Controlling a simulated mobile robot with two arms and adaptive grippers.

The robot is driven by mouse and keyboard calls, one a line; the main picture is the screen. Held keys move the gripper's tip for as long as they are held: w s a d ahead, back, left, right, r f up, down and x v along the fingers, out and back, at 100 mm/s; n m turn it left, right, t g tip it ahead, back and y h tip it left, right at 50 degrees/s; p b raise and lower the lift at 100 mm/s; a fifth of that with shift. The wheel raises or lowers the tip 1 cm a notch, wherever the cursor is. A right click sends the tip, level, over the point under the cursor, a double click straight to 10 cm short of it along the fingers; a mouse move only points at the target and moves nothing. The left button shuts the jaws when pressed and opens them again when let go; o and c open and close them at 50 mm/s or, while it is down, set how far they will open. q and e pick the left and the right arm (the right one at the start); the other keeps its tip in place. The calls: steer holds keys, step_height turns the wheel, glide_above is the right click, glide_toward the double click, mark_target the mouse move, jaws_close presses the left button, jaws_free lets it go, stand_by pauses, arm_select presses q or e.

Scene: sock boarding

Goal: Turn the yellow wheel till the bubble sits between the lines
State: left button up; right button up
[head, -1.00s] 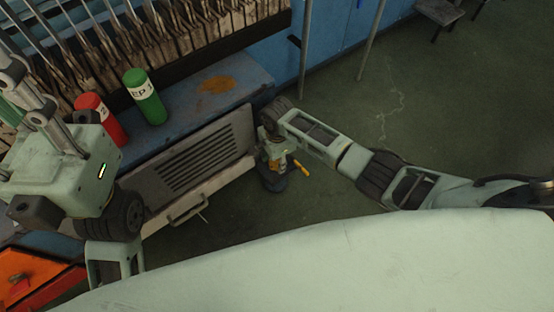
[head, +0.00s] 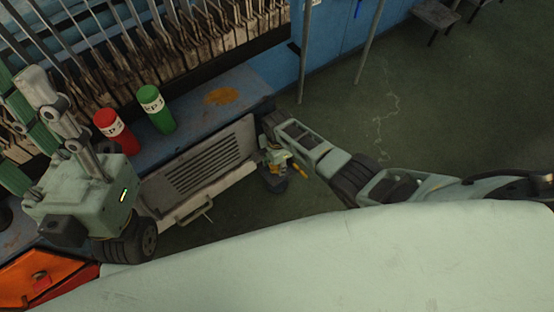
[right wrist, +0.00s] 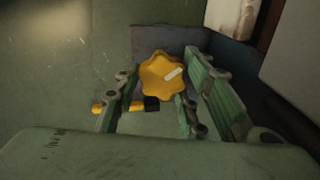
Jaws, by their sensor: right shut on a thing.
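The yellow wheel (right wrist: 162,76) is lobed, with a pale mark on its face, in the right wrist view. My right gripper (right wrist: 168,88) is shut on it, its green-padded fingers on either side. In the head view my right gripper (head: 272,140) is low by the grey panel, at a small device with a dark base (head: 273,181). A yellow handle (head: 299,171) sticks out of the device; it also shows in the right wrist view (right wrist: 104,108). My left gripper (head: 28,125) is raised at the far left, its jaw opening unclear. No bubble or lines can be made out.
A louvred grey panel (head: 205,160) with a handle stands left of the device. Red (head: 114,128) and green (head: 156,110) canisters stand on the blue ledge (head: 238,82). An orange tray (head: 45,278) is at lower left. The floor (head: 400,110) to the right is open.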

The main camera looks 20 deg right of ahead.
steer(key=shift+d, duration=0.15)
steer(key=o, duration=1.1)
steer(key=shift+s, duration=0.1)
steer(key=shift+r, duration=0.4)
step_height(320, 180, up, 11)
